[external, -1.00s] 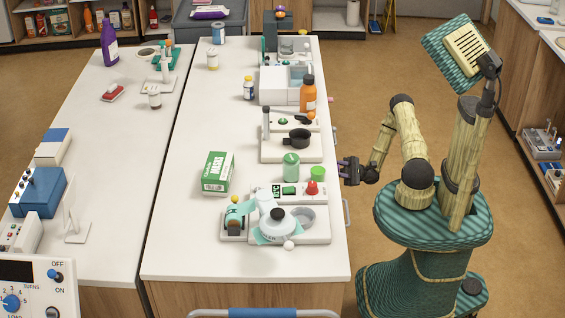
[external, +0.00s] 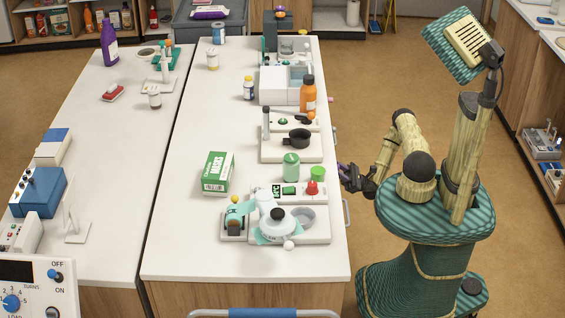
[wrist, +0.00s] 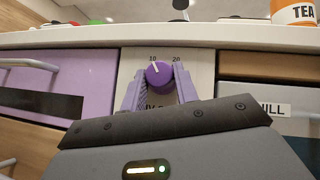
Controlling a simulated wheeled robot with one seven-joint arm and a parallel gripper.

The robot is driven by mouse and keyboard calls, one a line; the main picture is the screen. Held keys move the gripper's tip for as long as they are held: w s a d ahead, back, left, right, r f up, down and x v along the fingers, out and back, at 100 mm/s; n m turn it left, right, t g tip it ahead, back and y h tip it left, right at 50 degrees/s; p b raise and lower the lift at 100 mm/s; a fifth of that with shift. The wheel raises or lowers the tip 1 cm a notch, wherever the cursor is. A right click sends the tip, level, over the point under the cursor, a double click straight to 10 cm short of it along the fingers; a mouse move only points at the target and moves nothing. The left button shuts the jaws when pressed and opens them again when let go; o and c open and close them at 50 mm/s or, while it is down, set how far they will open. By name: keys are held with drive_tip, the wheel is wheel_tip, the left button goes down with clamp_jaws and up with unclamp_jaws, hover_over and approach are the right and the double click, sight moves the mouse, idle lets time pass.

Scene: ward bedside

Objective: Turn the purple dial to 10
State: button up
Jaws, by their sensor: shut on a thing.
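The purple dial (wrist: 160,74) is a round knob with a white pointer line, on a pale panel on the front of the table. The marks 10 and 20 show above it, and the pointer leans up and left, towards 10. Lower lettering is mostly hidden by my gripper. My gripper (wrist: 159,80) has its two purple fingers on either side of the dial, shut on it. In the external view my gripper (external: 343,170) is at the table's right side; the dial cannot be made out there.
A purple drawer front (wrist: 75,80) with a metal handle is left of the panel. A labelled drawer front (wrist: 265,100) is to the right. The white table edge (wrist: 120,37) runs above, with an orange TEA container (wrist: 295,12) on top.

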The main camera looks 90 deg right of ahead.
drive_tip(key=shift+f, duration=0.15)
drive_tip(key=o, duration=1)
drive_tip(key=b+v, duration=0.2)
drive_tip(key=v, duration=1.5)
drive_tip(key=shift+s+f, duration=0.15)
